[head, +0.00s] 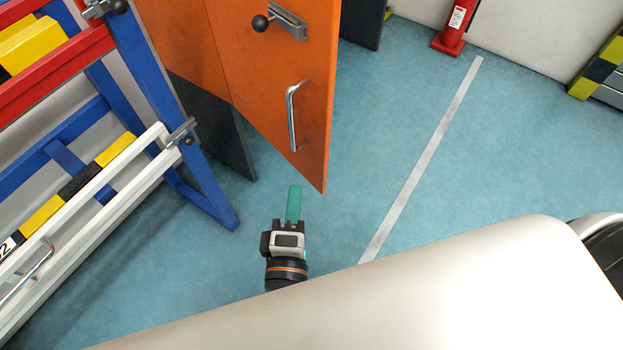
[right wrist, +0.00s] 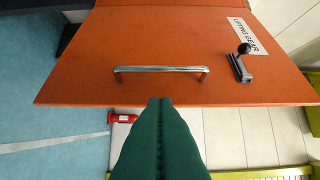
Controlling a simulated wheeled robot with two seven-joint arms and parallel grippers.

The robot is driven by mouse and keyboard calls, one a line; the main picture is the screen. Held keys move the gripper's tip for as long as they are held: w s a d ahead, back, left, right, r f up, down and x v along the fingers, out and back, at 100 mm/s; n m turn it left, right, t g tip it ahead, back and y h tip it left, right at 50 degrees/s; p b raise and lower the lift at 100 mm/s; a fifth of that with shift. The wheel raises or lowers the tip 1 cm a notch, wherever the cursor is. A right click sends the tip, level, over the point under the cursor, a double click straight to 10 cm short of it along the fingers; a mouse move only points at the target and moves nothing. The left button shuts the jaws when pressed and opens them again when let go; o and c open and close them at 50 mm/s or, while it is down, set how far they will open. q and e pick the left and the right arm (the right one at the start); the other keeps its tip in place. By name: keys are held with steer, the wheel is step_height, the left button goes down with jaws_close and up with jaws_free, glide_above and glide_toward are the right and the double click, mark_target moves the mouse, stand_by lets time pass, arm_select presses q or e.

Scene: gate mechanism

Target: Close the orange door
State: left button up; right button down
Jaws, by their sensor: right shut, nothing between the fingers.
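The orange door (head: 262,80) stands swung out over the floor in the head view, with a chrome bar handle (head: 292,115) and a black-knobbed latch (head: 281,20) on its face. In the right wrist view the door (right wrist: 150,40) fills the upper part, with its handle (right wrist: 160,70) crossing near the middle. My right gripper (head: 294,188) has green fingers, shut and empty, just in front of the door's near edge. In the right wrist view its fingertips (right wrist: 160,101) overlap that edge below the handle; I cannot tell whether they touch. My left gripper is not in view.
A blue, red and white frame (head: 130,110) stands at the left. A dark grey panel (head: 225,140) is beside the orange panels. A red post (head: 452,35) stands at the back by the pale wall. The blue floor right of the door, with a white stripe (head: 425,155), is clear.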

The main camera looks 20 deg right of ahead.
glide_toward(318, 125)
steer(key=a, duration=0.3)
steer(key=w+d+p, duration=0.1)
steer(key=w+d, duration=0.3)
steer(key=w, duration=0.1)
steer(key=shift+w+d+p, duration=0.1)
steer(key=shift+d+p, duration=0.05)
steer(key=shift+p, duration=0.25)
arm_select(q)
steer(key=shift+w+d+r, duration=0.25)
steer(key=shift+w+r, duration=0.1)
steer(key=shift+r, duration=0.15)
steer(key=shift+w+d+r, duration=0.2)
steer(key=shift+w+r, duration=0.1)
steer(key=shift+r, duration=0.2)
arm_select(e)
steer(key=shift+w+d, duration=0.2)
steer(key=shift+d, duration=0.25)
steer(key=shift+d, duration=0.1)
